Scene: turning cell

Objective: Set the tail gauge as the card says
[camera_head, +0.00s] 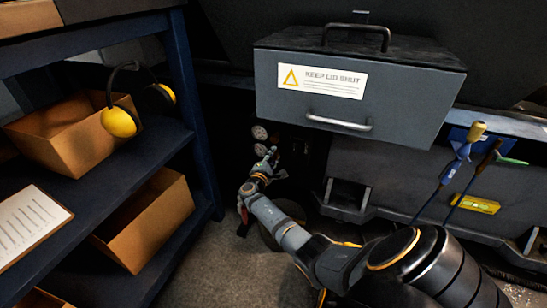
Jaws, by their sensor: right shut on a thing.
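Two small round gauges with pale faces, an upper one (259,132) and a lower one (260,149), sit in the dark gap below the grey lidded box. Their readings are too small to make out. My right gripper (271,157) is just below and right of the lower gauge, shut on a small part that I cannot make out. A white sheet with printed lines (30,225) lies at the left on the shelf unit; its text is unreadable, and I cannot tell whether it is the card. My left gripper is not in view.
The grey box (285,100) with a "KEEP LID SHUT" label overhangs the gauges. The blue shelf unit (190,100) at left holds cardboard bins (150,222) and yellow ear defenders (120,121). Tools with coloured handles (460,160) stand at right. Floor (215,265) is clear between.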

